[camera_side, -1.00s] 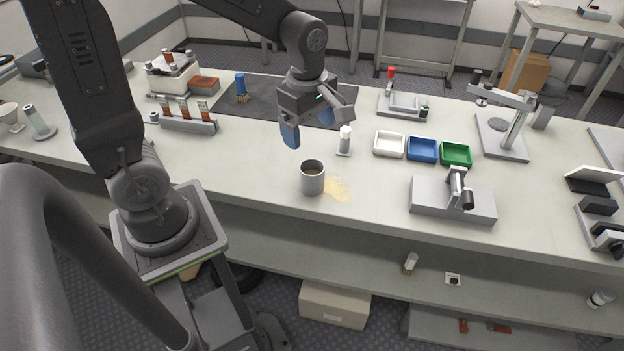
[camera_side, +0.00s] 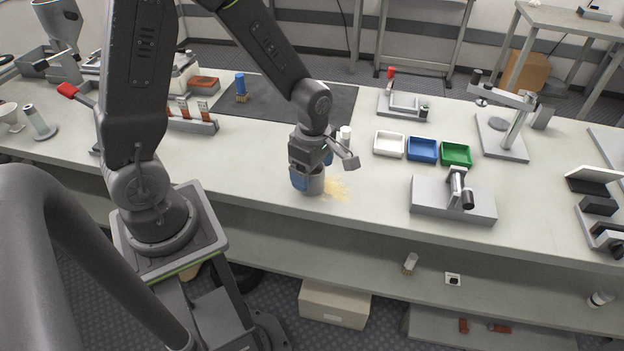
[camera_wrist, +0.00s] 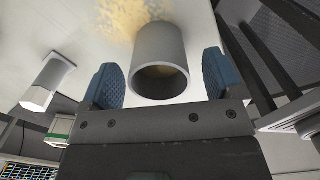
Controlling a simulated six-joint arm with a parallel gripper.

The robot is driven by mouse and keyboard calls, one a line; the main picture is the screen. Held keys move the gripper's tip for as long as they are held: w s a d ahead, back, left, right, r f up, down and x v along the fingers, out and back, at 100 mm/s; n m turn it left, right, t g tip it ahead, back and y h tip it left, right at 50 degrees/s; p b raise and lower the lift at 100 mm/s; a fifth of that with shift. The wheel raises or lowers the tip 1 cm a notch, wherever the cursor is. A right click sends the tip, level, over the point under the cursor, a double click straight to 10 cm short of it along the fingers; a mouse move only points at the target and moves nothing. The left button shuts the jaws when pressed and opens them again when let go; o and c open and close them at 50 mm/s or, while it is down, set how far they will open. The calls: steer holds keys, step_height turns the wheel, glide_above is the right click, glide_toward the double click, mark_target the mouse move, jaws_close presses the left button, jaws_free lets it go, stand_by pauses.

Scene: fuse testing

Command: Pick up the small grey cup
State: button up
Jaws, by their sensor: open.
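The small grey cup (camera_side: 315,185) stands upright on the bench, partly hidden behind my gripper in the side view. In the wrist view the cup (camera_wrist: 159,45) shows its open rim, with something brownish inside. My gripper (camera_side: 314,180) is down at the cup. In the wrist view its blue-padded fingers (camera_wrist: 160,82) are open, one on either side of the cup. A gap shows between the cup and each finger, so I see no grip on it.
A yellowish spill (camera_side: 338,188) lies beside the cup. A white-capped bottle (camera_side: 345,135) stands close behind my gripper. White (camera_side: 389,144), blue (camera_side: 422,149) and green (camera_side: 456,153) trays and a grey fixture (camera_side: 452,200) stand to the right. The bench front left of the cup is clear.

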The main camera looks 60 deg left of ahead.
mark_target(313, 179)
steer(key=shift+f, duration=1.6)
steer(key=c, duration=1.1)
